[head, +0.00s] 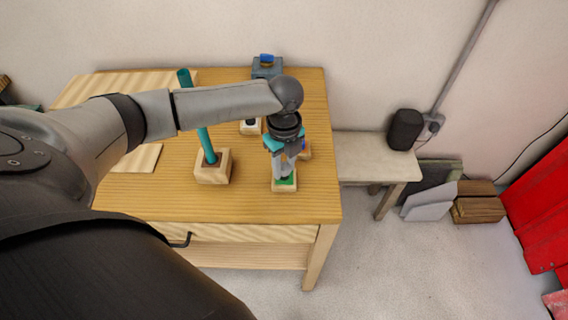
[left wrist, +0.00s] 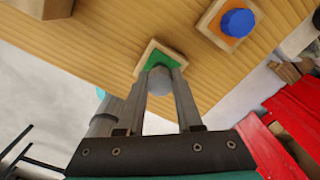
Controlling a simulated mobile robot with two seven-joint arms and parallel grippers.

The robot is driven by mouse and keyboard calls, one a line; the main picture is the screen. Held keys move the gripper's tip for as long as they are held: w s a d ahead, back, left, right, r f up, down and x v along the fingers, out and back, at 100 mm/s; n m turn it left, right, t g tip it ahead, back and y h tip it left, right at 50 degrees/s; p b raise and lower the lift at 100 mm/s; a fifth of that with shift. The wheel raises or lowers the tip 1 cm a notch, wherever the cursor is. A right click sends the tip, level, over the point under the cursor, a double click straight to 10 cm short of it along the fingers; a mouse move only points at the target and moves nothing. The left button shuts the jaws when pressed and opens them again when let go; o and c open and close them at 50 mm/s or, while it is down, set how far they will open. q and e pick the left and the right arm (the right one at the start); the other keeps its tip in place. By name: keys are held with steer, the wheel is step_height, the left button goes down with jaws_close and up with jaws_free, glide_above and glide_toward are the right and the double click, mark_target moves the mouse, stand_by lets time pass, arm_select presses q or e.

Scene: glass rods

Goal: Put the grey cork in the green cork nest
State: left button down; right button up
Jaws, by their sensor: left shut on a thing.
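My left gripper (head: 284,172) points down over the green cork nest (head: 284,186), a small wooden block with a green top near the table's right side. The gripper is shut on the grey cork (left wrist: 160,80), which shows between the two fingers in the left wrist view. In that view the cork overlaps the near part of the green nest (left wrist: 157,58). I cannot tell whether the cork touches the nest. In the head view the fingers mostly hide the cork. My right gripper is not in view.
An orange-topped block with a blue cork (left wrist: 238,22) stands close to the green nest. A teal rod (head: 205,135) leans in a wooden block (head: 213,172) to the left. A blue-grey block (head: 267,70) stands at the back. The table's front right (head: 318,205) is clear.

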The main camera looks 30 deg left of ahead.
arm_select(q)
steer(key=shift+p, duration=0.45)
stand_by(0.6)
steer(key=shift+f+b, duration=0.4)
steer(key=shift+f, duration=0.45)
stand_by(0.3)
steer(key=shift+r, duration=0.1)
steer(key=shift+r+p, duration=0.75)
steer(key=shift+p, duration=0.35)
steer(key=shift+p, duration=0.4)
stand_by(0.4)
steer(key=shift+f+b, duration=0.5)
steer(key=shift+f, duration=0.35)
steer(key=c, duration=0.8)
jaws_free()
steer(key=shift+c, duration=0.2)
steer(key=shift+r, duration=0.1)
